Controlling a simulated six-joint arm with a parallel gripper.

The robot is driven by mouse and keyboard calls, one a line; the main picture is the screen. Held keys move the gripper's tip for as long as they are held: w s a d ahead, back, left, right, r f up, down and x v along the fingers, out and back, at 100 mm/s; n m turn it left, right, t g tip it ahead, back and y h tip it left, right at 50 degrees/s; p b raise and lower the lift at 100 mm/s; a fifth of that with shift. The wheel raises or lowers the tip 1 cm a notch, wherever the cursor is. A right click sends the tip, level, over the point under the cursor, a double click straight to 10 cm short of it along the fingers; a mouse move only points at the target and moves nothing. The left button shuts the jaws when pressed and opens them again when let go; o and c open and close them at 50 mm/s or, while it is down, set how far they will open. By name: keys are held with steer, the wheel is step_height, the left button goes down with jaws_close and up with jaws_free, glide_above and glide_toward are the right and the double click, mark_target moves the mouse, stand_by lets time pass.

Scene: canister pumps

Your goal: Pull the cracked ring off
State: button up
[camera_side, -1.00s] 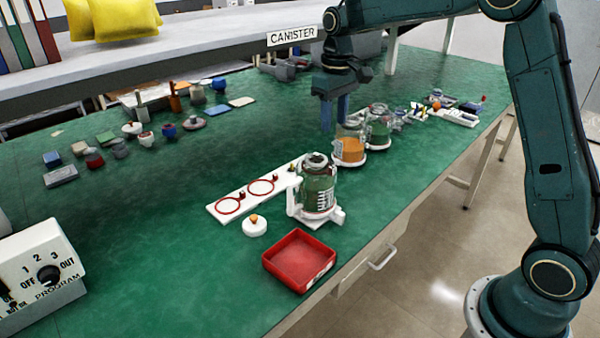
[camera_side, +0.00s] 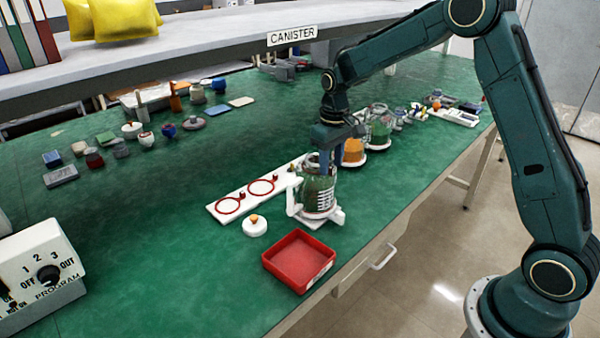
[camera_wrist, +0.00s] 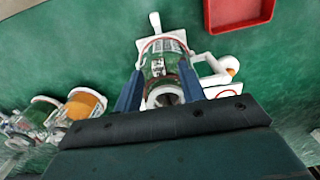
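A clear canister with green contents (camera_side: 318,195) stands upright on a white base at the table's middle, and it also shows in the wrist view (camera_wrist: 160,65). It has a white handle and a dark round top (camera_wrist: 165,97). A thin reddish band (camera_wrist: 162,45) shows around its far end in the wrist view; I cannot make out a crack. My gripper (camera_side: 325,170) is down at the canister's top. Its two blue fingers (camera_wrist: 160,92) are spread, one on each side of the canister; I cannot tell whether they touch it. The gripper partly hides the top.
A white board (camera_side: 246,199) with two red rings lies left of the canister. Canisters with orange (camera_side: 353,151) and green contents (camera_side: 378,130) stand close behind.

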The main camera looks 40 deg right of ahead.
steer(key=shift+f, duration=0.25)
jaws_close()
step_height(320, 180, up, 10)
steer(key=shift+f, duration=0.25)
stand_by(6.7)
